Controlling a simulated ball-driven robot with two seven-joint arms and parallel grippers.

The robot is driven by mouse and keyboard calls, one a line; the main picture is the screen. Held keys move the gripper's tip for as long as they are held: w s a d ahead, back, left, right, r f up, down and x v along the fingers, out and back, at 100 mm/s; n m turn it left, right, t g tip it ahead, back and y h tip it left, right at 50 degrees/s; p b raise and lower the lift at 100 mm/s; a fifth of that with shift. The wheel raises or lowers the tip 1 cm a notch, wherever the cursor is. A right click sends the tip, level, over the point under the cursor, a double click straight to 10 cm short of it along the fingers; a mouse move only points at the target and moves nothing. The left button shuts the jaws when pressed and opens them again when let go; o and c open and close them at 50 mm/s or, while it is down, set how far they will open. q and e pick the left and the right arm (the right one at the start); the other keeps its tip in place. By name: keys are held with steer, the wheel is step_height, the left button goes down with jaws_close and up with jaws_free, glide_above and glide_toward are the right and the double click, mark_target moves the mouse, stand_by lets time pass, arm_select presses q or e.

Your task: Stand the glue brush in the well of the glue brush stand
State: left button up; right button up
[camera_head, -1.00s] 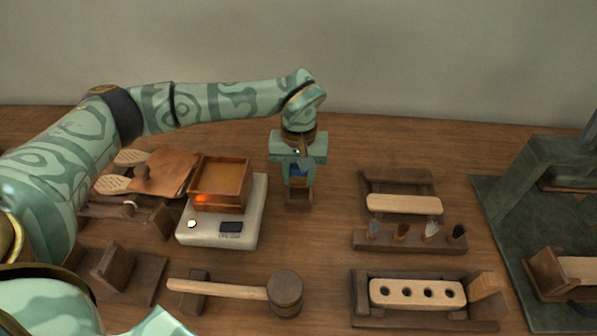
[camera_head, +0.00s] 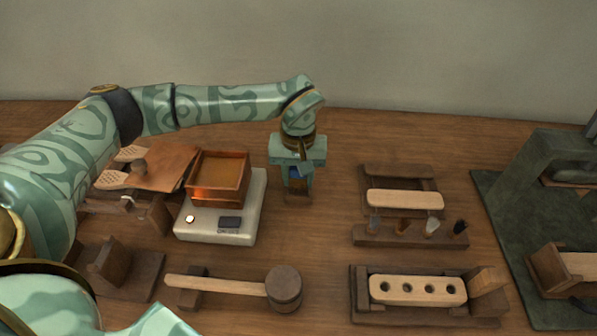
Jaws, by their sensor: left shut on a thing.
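My left gripper (camera_head: 297,178) points straight down at the middle of the table, just right of the scale. It is shut on the glue brush (camera_head: 303,153), whose thin dark handle shows upright in front of the gripper body. The brush's lower end is hidden by the fingers. The small brown glue brush stand (camera_head: 298,196) is directly below and behind the fingertips. Its well is hidden, and I cannot tell whether the brush is inside it. My right gripper is not in view.
A mallet (camera_head: 284,287) lies in front. A rack of bristle tufts (camera_head: 412,237) and a drilled block (camera_head: 418,290) are at right. Table between is clear.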

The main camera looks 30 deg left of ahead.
arm_select(q)
steer(key=shift+f+b, duration=0.4)
steer(key=shift+f, duration=0.8)
steer(key=shift+s+f, duration=0.1)
steer(key=shift+f, duration=0.05)
